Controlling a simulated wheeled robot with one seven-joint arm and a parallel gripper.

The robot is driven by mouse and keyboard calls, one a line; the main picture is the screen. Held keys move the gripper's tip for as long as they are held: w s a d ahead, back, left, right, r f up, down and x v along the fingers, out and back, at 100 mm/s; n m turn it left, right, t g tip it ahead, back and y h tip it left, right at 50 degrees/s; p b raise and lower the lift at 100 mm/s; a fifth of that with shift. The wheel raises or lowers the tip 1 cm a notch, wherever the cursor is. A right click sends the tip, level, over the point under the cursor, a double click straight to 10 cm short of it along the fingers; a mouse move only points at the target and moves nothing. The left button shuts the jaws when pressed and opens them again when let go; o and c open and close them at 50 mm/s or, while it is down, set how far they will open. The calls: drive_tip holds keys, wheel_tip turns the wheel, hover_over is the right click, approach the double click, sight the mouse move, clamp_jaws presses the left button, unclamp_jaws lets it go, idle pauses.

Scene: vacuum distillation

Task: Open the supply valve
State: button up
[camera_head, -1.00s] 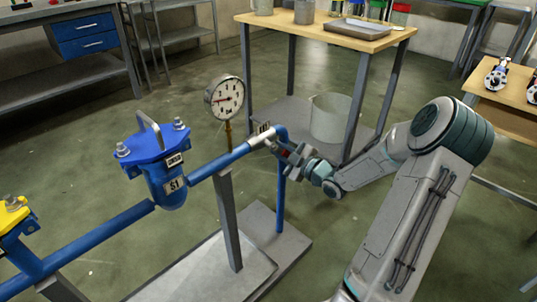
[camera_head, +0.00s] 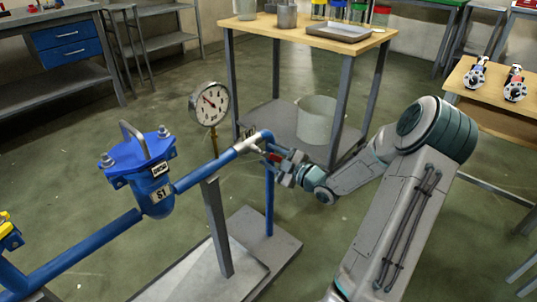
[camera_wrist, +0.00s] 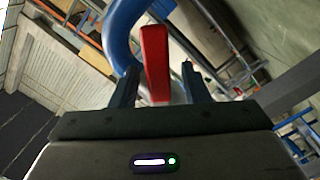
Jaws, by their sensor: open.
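The supply valve sits at the right end of the blue pipe run, with a silvery body (camera_head: 247,144) and a small tag. Its red lever (camera_wrist: 155,62) stands between my fingers in the wrist view; in the head view only a bit of red (camera_head: 272,157) shows beside my gripper. My gripper (camera_head: 274,160) is at the valve, reaching in from the right. In the wrist view my gripper (camera_wrist: 160,70) is open, with a finger on each side of the lever and gaps visible. The round gauge (camera_head: 209,102) stands behind the pipe, its needle pointing up-left.
A blue strainer-like housing (camera_head: 146,170) labelled S1 sits on the pipe to the left. A yellow-topped fitting (camera_head: 8,235) is at the far left edge. A wooden-topped table (camera_head: 290,28) with a grey bucket (camera_head: 316,120) on its lower shelf stands behind the valve.

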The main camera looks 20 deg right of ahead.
drive_tip(key=p+v, duration=0.3)
drive_tip(key=v, duration=0.9)
drive_tip(key=shift+s, duration=0.2)
